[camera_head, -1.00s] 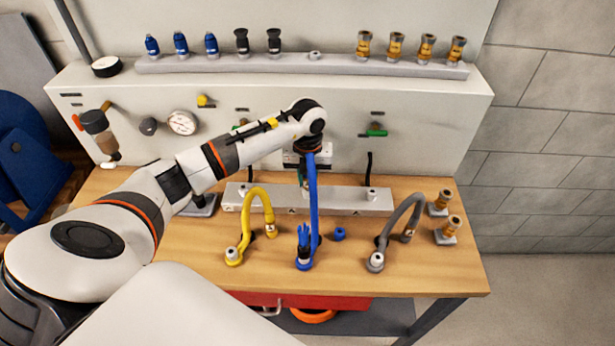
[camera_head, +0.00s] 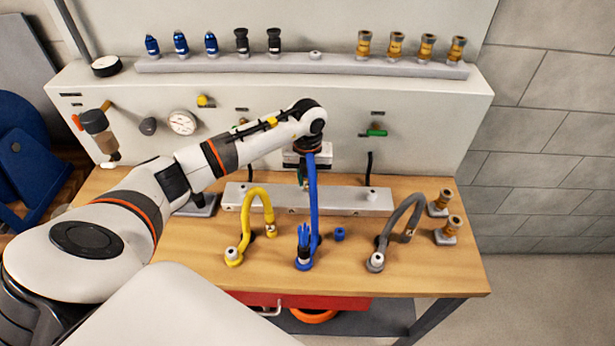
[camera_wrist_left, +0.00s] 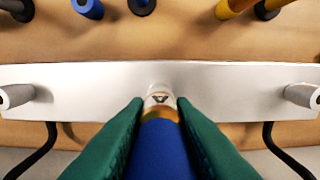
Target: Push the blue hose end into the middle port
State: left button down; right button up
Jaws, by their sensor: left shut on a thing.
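The blue hose (camera_head: 313,205) arches up from the bench to my left gripper (camera_head: 304,180), above the middle of the pale port bar (camera_head: 345,200). In the left wrist view, the green fingers of my left gripper (camera_wrist_left: 158,112) are shut on the blue hose end (camera_wrist_left: 160,150). A brass ring and a pale collar with a dark triangle show at its tip, over the bar (camera_wrist_left: 80,88). The middle port is hidden behind the hose end and fingers; I cannot tell whether they touch. The left port (camera_wrist_left: 16,97) and right port (camera_wrist_left: 303,96) are bare. My right gripper is out of view.
A yellow hose (camera_head: 258,200) and a grey hose (camera_head: 400,215) arch over the bench either side of the blue one. A small blue fitting (camera_head: 340,234) lies near the blue hose. Brass fittings (camera_head: 447,229) stand at the right. The panel (camera_head: 420,115) rises behind the bar.

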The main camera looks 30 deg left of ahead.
pick_arm(q)
jog(key=shift+f+b, duration=0.35)
jog(key=shift+f, duration=0.1)
jog(key=c, duration=1.1)
grip_release()
jog(key=shift+c, duration=0.2)
notch_tip(320, 180, up, 12)
jog(key=b, duration=0.2)
jog(key=shift+b, duration=0.3)
jog(key=shift+f, duration=0.1)
